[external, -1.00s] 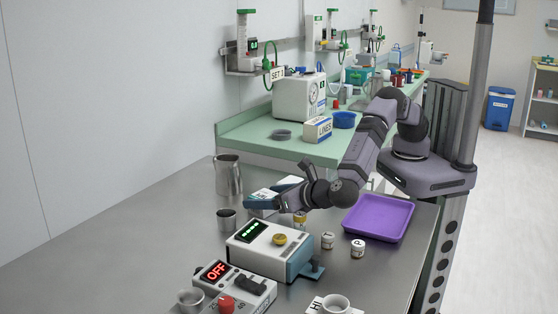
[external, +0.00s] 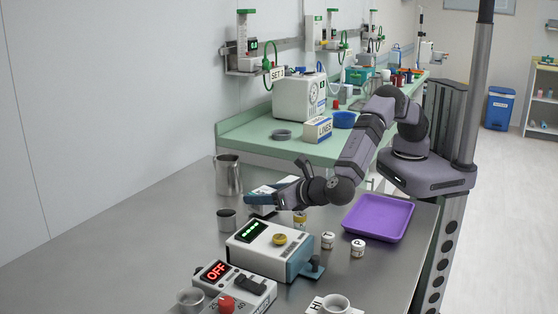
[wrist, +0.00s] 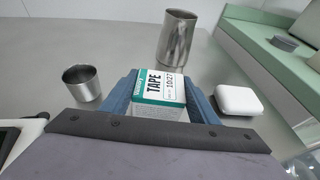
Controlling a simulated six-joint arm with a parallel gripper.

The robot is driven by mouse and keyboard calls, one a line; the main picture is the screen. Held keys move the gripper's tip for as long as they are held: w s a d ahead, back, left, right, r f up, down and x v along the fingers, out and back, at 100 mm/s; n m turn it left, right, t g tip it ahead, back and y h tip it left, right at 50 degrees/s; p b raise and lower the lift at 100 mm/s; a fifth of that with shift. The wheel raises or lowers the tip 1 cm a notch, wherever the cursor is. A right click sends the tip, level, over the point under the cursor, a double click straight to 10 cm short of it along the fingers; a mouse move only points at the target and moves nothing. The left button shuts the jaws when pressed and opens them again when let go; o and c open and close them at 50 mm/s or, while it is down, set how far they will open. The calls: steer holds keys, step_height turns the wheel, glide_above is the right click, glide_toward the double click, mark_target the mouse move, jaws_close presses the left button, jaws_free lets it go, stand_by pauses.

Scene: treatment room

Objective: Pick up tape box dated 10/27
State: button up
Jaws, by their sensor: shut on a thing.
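The tape box (wrist: 158,90) is white and teal, with "TAPE" and "10/27" printed on its top face in the wrist view. My gripper (wrist: 160,98) is shut on it, with one blue finger along each side. In the external view my gripper (external: 270,193) is low over the steel table, and the box (external: 262,210) shows only in part beneath the fingers. I cannot tell whether the box's underside touches the table.
A small steel cup (wrist: 81,83) stands left of the box and a steel pitcher (wrist: 177,38) behind it. A white rounded case (wrist: 238,100) lies close on the right. A white device (external: 272,248), small jars (external: 328,241) and a purple tray (external: 379,217) are nearby.

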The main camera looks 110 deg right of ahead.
mark_target(264, 192)
step_height(264, 192, up, 9)
steer(key=shift+r+b, duration=0.1)
steer(key=shift+b, duration=0.25)
steer(key=shift+a, duration=0.1)
